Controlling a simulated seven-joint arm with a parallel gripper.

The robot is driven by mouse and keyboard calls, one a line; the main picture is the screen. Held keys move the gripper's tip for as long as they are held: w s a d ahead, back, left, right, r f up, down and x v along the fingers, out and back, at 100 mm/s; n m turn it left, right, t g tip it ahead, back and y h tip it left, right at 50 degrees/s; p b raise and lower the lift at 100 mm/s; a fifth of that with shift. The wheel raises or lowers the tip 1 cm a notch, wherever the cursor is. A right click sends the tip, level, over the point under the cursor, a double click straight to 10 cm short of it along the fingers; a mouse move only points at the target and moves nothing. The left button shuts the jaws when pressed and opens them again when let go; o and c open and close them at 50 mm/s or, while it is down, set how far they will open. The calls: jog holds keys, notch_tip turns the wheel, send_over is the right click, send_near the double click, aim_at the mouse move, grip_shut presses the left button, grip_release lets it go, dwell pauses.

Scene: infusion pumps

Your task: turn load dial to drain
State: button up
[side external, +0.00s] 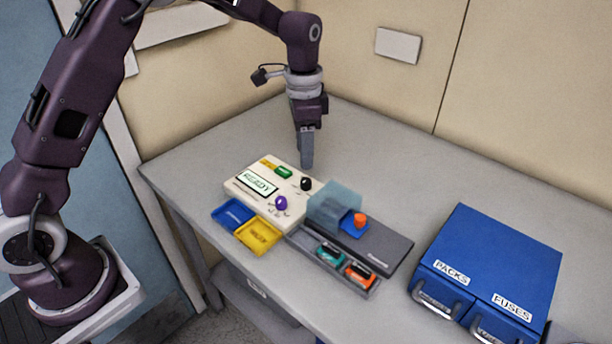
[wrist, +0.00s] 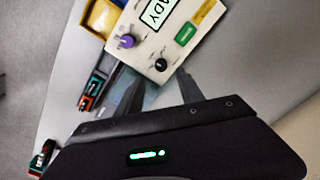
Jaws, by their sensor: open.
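A cream pump panel (side external: 243,190) with a READY screen lies on the table; it also shows in the wrist view (wrist: 146,48). It carries a black dial (side external: 306,184) and a purple dial (side external: 281,202). Both show in the wrist view, the black one (wrist: 161,64) closer to my fingers than the purple one (wrist: 127,41). The dial labels are too small to read, so I cannot tell which is the load dial. My gripper (side external: 307,166) is open and empty, pointing down above the table, close to the black dial. In the wrist view its fingers (wrist: 158,82) are spread below that dial.
Blue (side external: 233,213) and yellow (side external: 258,235) trays sit at the panel's front. A translucent cover (side external: 334,205), an orange knob (side external: 360,219) and a grey tray (side external: 300,237) with teal and orange packs stand right. A blue drawer cabinet (side external: 497,255) is farther right. The back table is clear.

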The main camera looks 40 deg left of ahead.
aim_at(306, 180)
jog(key=f, duration=0.8)
jog(key=shift+w+f, duration=0.15)
jog(key=shift+w, duration=0.05)
grip_shut()
